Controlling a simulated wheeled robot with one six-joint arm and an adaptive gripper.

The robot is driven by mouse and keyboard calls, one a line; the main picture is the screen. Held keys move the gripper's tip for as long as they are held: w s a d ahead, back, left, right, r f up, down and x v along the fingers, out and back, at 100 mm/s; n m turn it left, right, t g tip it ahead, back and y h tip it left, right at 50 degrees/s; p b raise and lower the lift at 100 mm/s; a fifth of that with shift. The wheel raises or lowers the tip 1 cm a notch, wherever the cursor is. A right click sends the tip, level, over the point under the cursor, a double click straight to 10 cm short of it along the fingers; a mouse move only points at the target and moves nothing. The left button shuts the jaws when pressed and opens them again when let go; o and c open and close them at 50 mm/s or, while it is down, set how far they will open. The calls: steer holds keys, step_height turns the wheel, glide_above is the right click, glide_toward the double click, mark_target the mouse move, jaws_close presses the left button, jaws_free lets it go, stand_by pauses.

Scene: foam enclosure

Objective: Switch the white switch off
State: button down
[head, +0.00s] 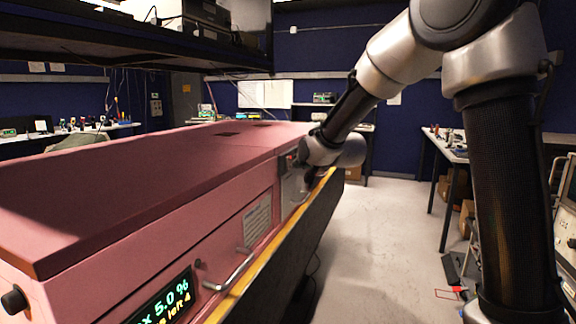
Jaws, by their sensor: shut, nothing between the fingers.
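The pink foam enclosure (150,190) runs from the near left to the middle of the head view. A grey panel (291,188) is set in its front face toward the far end, with small, unclear details near its top. I cannot make out the white switch or its position; it is too small or hidden behind my wrist. My gripper (311,177) is small and dark, below my silver wrist, close in front of the grey panel. It is shut and empty. I cannot tell whether it touches the panel.
A yellow-edged ledge (262,262) runs below. A dark shelf (130,40) hangs above.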

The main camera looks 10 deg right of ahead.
steer(key=shift+a, duration=0.1)
stand_by(0.4)
steer(key=shift+w+a, duration=0.2)
steer(key=shift+w+a, duration=0.1)
steer(key=shift+a, duration=0.05)
stand_by(0.7)
steer(key=shift+s+d, duration=0.25)
steer(key=shift+d, duration=0.15)
steer(key=shift+s+d+r, duration=0.1)
steer(key=shift+s+d, duration=0.3)
steer(key=shift+d, duration=0.3)
steer(key=shift+s+d+r, duration=0.15)
steer(key=shift+s+d, duration=0.3)
steer(key=shift+d, duration=0.3)
steer(key=shift+s+d+r, duration=0.1)
steer(key=shift+s+d, duration=0.3)
steer(key=shift+d, duration=0.3)
